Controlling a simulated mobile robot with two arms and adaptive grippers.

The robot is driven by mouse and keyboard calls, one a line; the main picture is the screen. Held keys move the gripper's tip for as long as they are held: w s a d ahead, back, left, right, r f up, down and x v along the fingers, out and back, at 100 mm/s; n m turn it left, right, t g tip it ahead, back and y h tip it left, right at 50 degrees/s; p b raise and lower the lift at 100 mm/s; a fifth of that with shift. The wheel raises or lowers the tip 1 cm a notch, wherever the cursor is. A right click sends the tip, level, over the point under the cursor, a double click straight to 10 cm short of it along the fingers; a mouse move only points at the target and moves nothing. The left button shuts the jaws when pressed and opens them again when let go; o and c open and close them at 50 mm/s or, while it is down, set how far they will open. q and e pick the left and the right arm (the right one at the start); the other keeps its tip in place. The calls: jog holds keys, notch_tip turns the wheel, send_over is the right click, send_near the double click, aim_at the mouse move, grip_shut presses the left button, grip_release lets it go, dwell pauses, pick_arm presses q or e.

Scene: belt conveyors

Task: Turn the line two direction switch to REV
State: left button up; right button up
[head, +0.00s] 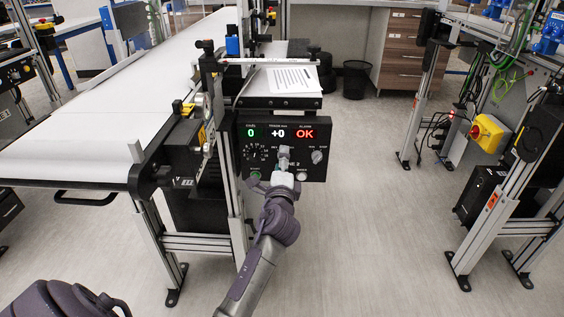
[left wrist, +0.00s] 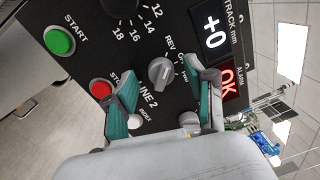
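The line two direction switch (left wrist: 162,71) is a round grey knob on a black control panel (left wrist: 178,20), marked REV and FWD with a middle mark between them. I cannot tell clearly which mark it points at. My left gripper (left wrist: 168,84) is open, with one teal-padded finger on each side of the knob; I see no clear contact. My right gripper is not in view.
A green START button (left wrist: 59,41) and a red STOP button (left wrist: 101,88) sit close to one finger, and a white INDEX button lies near it too. Panel displays read 0, +0 and OK.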

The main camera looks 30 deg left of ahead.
pick_arm(q)
jog(key=r+v, duration=0.1)
jog(key=v, duration=1.1)
jog(key=shift+f, duration=0.4)
